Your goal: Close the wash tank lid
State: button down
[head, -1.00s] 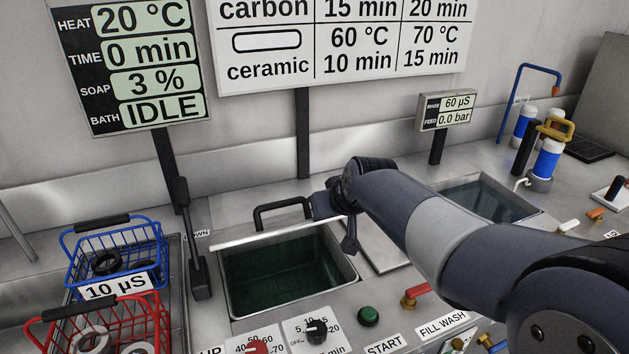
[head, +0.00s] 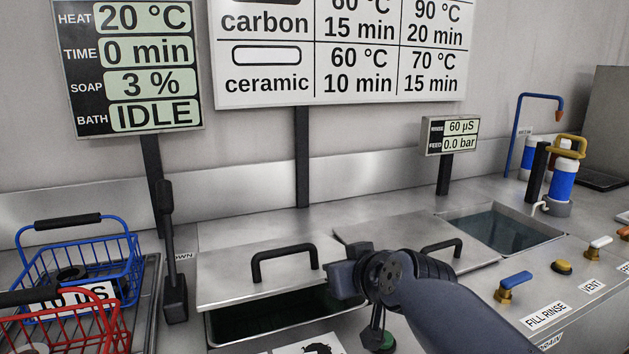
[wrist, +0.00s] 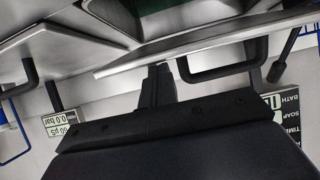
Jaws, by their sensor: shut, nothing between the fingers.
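The wash tank lid (head: 222,273) is a flat steel plate with a black bar handle (head: 285,256). It is tilted over the wash tank (head: 275,312), and dark green liquid shows in a gap below its front edge. My gripper (head: 343,280) is shut and empty at the lid's right front part, right of the handle. In the wrist view, the fingers (wrist: 157,82) appear beside the lid's edge and the handle (wrist: 228,68). I cannot tell whether they touch the lid. My wrist hides the lid's right front corner.
A second steel lid (head: 390,235) lies right of the wash lid, beside an open water tank (head: 500,232). A blue basket (head: 85,270) and a red basket (head: 70,335) stand at left. A black lever (head: 170,255) stands between baskets and tank. Knobs line the front right.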

jog(key=shift+s+d+f+b, duration=0.15)
jog(key=shift+s+f+b, duration=0.1)
jog(key=shift+f+b, duration=0.8)
jog(key=shift+s+d+f+b, duration=0.1)
jog(key=shift+s+f+b, duration=0.1)
jog(key=shift+f+b, duration=0.85)
jog(key=shift+r, duration=0.1)
jog(key=shift+r, duration=0.15)
